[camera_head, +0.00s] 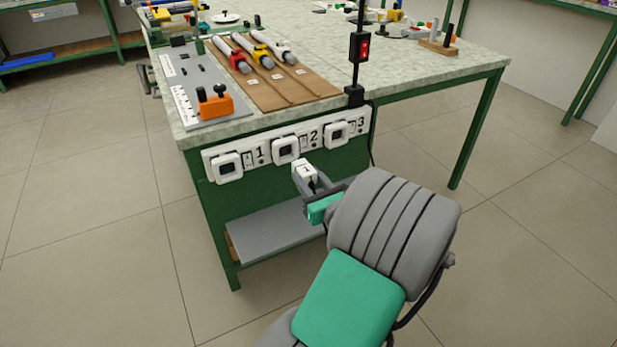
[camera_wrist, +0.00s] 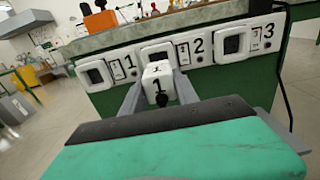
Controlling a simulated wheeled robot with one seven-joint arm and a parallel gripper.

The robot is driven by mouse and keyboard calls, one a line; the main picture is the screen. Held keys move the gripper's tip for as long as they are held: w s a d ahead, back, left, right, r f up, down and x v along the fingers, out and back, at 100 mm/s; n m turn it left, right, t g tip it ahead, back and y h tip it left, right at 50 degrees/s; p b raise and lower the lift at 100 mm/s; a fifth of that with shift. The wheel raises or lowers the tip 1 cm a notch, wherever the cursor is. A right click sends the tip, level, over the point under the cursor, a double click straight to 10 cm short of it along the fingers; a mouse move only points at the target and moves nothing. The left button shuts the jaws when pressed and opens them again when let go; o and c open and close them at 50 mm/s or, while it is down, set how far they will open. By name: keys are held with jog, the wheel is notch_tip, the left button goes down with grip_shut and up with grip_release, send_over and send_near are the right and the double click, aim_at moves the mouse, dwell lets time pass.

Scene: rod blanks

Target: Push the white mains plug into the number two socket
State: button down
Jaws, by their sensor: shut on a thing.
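My gripper (camera_head: 306,180) is shut on the white mains plug (camera_head: 303,171), with one finger on either side of it. In the wrist view the plug (camera_wrist: 158,80) is a small white block with a black "1" and a dark round spot facing me. The number two socket (camera_head: 286,149) is a white-framed square with a dark opening, left of the printed "2". In the wrist view the plug stands in front of the lower part of this socket (camera_wrist: 160,53). In the head view the plug is below and in front of it, seemingly apart. The plug's pins are hidden.
The number one socket (camera_head: 227,167) and number three socket (camera_head: 336,133) flank it on the white strip (camera_head: 207,163) along the bench edge. A grey shelf (camera_head: 272,236) lies below. A post with a red switch (camera_head: 364,49) stands at the bench corner, with a cable hanging down.

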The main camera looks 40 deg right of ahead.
aim_at(298, 166)
jog(key=shift+p+x, duration=0.8)
jog(key=shift+x, duration=1.85)
jog(key=shift+a, duration=0.1)
jog(key=shift+p, duration=0.9)
jog(key=shift+p+x, duration=0.8)
jog(key=shift+x, duration=0.75)
jog(key=c, duration=0.9)
grip_release()
jog(key=shift+o, duration=0.2)
